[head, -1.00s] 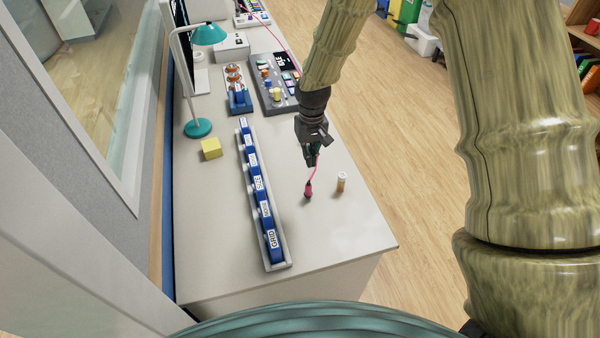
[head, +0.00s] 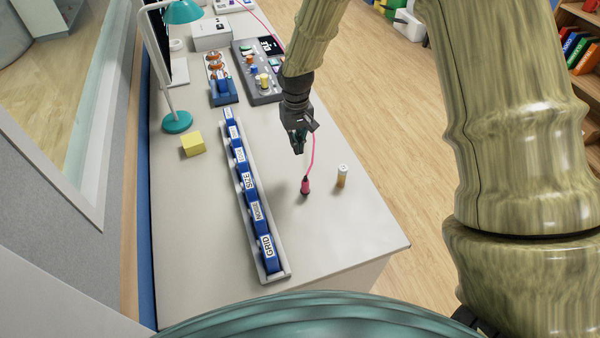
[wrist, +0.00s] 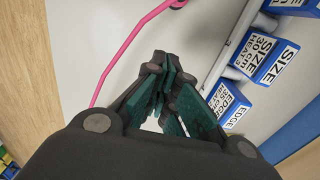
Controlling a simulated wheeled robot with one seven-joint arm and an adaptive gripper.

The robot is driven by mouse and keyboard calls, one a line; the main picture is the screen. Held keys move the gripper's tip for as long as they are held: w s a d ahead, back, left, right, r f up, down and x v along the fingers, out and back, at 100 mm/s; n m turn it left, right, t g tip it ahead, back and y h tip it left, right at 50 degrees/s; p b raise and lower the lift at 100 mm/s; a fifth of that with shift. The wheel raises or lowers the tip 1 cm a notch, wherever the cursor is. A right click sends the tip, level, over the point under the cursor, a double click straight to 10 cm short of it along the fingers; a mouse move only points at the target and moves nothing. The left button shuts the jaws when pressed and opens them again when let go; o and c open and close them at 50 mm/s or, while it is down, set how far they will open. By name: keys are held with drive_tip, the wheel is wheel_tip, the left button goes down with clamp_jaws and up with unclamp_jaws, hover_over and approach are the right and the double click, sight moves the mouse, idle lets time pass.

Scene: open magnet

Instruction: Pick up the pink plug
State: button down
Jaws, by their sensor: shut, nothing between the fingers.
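The pink plug (head: 305,187) stands on the light table, with its dark tip upward and a pink cable running from it. My gripper (head: 299,149) hangs above the table, up and slightly left of the plug in the head view, apart from it. In the wrist view my gripper (wrist: 155,92) has its teal-padded fingers together, with nothing held. The pink cable (wrist: 130,55) passes left of the fingers there and ends at a small pink piece at the top edge; the rest of the plug is out of that view.
A long rack of blue labelled blocks (head: 249,195) lies to the left. A yellow cube (head: 193,144), a teal lamp (head: 177,122) and a grey control panel (head: 258,80) stand farther off. The front right tabletop is clear.

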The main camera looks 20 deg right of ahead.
sight(305, 186)
wheel_tip(305, 186, down, 9)
drive_tip(key=p, duration=0.3)
drive_tip(key=shift+a+f, duration=0.1)
drive_tip(key=shift+f, duration=0.05)
drive_tip(key=shift+s+f+p, duration=0.2)
drive_tip(key=shift+s+p, duration=0.05)
drive_tip(key=shift+p, duration=0.05)
drive_tip(key=s+p, duration=0.1)
drive_tip(key=s, duration=0.2)
drive_tip(key=shift+s+f, duration=0.15)
drive_tip(key=shift+s, duration=0.15)
